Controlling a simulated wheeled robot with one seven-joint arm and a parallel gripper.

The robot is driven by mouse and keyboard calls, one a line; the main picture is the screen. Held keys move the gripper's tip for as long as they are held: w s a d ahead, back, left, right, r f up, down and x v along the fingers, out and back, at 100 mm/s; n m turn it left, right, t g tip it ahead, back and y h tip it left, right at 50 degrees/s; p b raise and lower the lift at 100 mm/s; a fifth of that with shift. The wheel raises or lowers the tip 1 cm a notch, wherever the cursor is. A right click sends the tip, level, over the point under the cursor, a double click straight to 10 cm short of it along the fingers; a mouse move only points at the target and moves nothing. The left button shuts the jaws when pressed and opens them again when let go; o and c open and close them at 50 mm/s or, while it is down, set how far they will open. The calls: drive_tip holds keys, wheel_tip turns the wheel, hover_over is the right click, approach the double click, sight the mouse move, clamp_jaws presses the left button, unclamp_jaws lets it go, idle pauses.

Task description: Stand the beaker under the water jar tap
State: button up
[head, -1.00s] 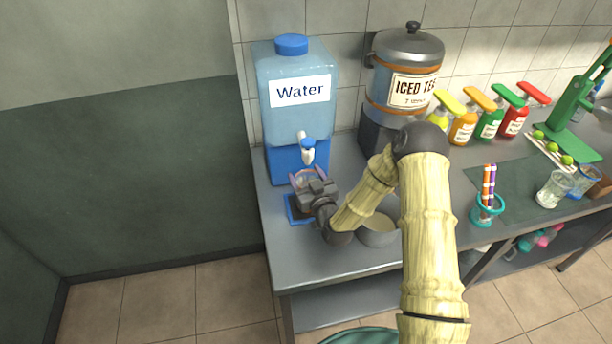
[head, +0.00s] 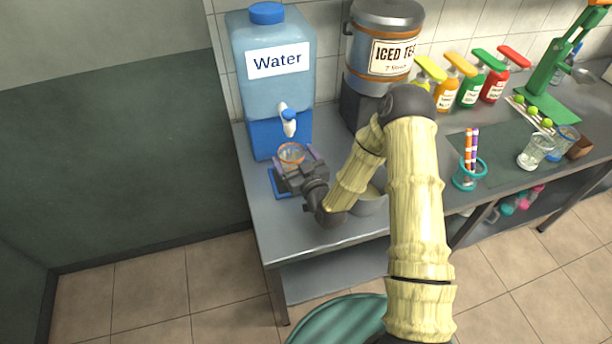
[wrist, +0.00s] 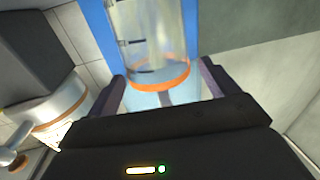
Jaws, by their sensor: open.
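The beaker (head: 291,154) is clear with an orange band. It stands upright directly below the white and blue tap (head: 288,120) of the water jar (head: 272,85). My gripper (head: 297,166) is open at the front side of the beaker, and its fingers point toward the jar. In the wrist view the beaker (wrist: 155,45) shows just beyond and between the two spread fingers of my gripper (wrist: 160,92), with a gap on each side. My gripper partly hides the beaker's lower part in the head view.
A blue tray (head: 281,190) lies below the jar. The iced tea dispenser (head: 385,45) stands to the right, with a bowl (head: 370,203) in front, partly behind my arm. A teal holder with pens (head: 468,174) is further right. The counter's front left (head: 285,235) is clear.

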drive_tip(key=b+v, duration=0.1)
drive_tip(key=v, duration=0.7)
drive_tip(key=shift+b, duration=0.3)
